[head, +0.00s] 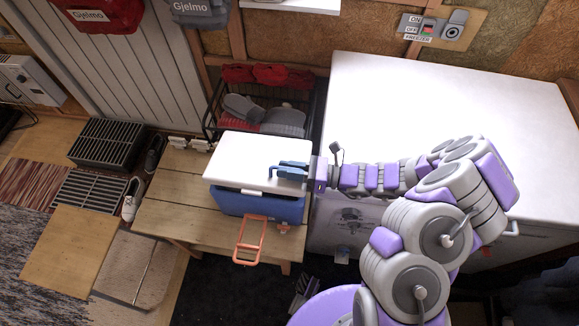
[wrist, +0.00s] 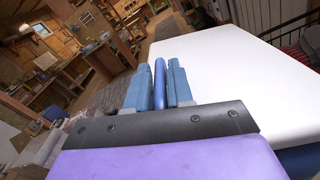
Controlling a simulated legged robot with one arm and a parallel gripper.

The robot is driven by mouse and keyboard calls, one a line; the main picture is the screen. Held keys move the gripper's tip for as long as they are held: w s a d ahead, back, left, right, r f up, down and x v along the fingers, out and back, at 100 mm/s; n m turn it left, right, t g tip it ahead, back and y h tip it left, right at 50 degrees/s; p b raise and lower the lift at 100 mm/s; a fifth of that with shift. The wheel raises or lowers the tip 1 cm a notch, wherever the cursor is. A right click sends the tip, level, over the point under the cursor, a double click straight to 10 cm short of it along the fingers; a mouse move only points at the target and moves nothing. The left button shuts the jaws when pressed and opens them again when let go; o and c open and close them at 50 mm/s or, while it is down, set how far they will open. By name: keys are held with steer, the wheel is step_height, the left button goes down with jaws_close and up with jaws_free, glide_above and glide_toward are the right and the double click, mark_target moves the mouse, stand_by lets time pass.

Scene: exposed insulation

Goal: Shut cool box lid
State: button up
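The cool box has a blue body (head: 256,204) and a white lid (head: 245,152), and stands on a wooden bench. The lid lies over the body, with a dark line along its front edge; I cannot tell whether it is fully down. My gripper (head: 290,171) is at the lid's right part, its blue fingers reaching left over the white top. In the wrist view the fingers (wrist: 158,86) stand in front of the white lid (wrist: 222,75). A narrow darker blue piece shows between them; I cannot tell what it is or whether the fingers hold it.
The wooden bench (head: 168,210) has bare room left of the box. An orange handle (head: 250,240) lies at its front edge. A large white freezer (head: 385,105) stands to the right. A dark rack (head: 262,115) with shoes is behind the box. Shoes and grates are on the floor at left.

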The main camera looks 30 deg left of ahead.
steer(key=shift+o, duration=1.4)
steer(key=shift+a, duration=0.1)
steer(key=p+v, duration=0.3)
steer(key=v, duration=1.3)
steer(key=shift+p, duration=0.35)
steer(key=shift+v, duration=0.75)
steer(key=shift+c, duration=0.4)
